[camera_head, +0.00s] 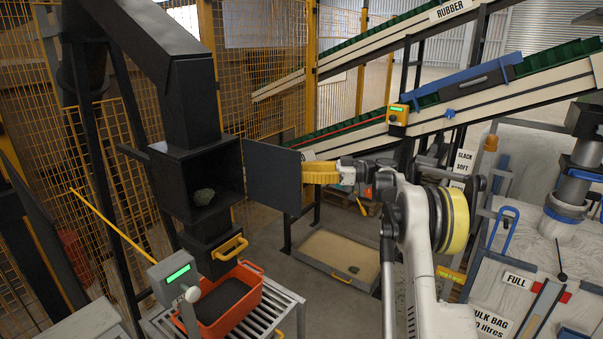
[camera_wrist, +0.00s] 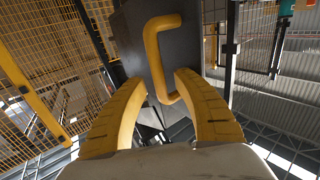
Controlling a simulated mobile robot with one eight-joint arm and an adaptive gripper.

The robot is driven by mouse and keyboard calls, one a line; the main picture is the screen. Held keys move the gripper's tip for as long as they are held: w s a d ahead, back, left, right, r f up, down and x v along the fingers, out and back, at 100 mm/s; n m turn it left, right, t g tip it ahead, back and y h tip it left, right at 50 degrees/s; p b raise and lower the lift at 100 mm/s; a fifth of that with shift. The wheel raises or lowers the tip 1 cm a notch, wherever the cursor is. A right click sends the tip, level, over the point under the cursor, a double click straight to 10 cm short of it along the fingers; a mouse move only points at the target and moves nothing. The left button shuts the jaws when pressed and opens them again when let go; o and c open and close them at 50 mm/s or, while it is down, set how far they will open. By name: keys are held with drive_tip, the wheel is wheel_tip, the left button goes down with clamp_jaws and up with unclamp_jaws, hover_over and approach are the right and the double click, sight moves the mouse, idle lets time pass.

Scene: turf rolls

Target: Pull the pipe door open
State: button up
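The pipe door (camera_head: 272,178) is a dark flat panel on the right side of the pipe's square box (camera_head: 163,182). It stands swung out, and the box's mouth is uncovered. A grey-green lump (camera_head: 204,197) lies inside the box. My gripper (camera_head: 307,172) is at the door's right face in the head view. In the wrist view, the door (camera_wrist: 143,45) carries a yellow bent handle (camera_wrist: 153,60). My gripper's yellow fingers (camera_wrist: 160,84) are spread around the handle's lower part, with gaps showing. Contact with the handle cannot be told.
Below the pipe, an orange crate (camera_head: 257,288) of dark material stands on a roller table (camera_head: 285,318). A lower yellow-handled hatch (camera_head: 230,248) sits above it. A shallow tray (camera_head: 310,265) lies on the floor behind. Conveyors (camera_head: 450,112) and a bulk-bag station (camera_head: 500,290) flank my arm's right.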

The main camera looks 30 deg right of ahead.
drive_tip(key=shift+a, duration=0.15)
drive_tip(key=v, duration=1.2)
